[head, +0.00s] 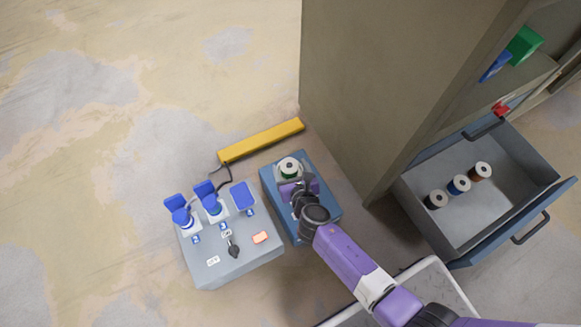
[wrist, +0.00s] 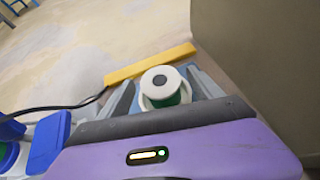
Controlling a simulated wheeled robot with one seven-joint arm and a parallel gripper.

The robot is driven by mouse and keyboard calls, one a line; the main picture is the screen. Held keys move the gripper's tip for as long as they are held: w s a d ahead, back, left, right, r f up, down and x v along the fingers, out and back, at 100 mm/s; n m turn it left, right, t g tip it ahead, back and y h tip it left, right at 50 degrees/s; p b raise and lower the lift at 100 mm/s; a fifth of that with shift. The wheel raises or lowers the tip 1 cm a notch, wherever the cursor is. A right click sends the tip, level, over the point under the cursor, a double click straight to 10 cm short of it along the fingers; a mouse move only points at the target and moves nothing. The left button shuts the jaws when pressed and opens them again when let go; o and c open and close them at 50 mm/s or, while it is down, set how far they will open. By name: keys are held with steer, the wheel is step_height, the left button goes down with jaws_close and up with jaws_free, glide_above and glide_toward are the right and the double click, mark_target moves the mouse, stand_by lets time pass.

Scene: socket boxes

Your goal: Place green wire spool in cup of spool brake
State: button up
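The green wire spool (wrist: 160,79), with a white top flange and dark centre hole, stands upright in the white cup (wrist: 147,102) of the spool brake. In the head view the spool (head: 289,165) and cup sit on the blue box (head: 325,205). My gripper (wrist: 161,80) reaches in from the front, with one grey finger on each side of the spool and cup. Gaps show between the fingers and the spool, so it is open. My gripper body hides the front of the blue box; the spool's lower part is inside the cup.
A yellow bar (head: 262,139) lies behind. The tall cabinet (head: 385,85) is close on the right. Its open drawer (head: 480,222) holds three other spools.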

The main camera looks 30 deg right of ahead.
steer(key=shift+r, duration=0.1)
steer(key=shift+r+p, duration=0.25)
steer(key=shift+p, duration=0.05)
steer(key=p+v, duration=0.5)
steer(key=v, duration=0.7)
steer(key=shift+f, duration=0.2)
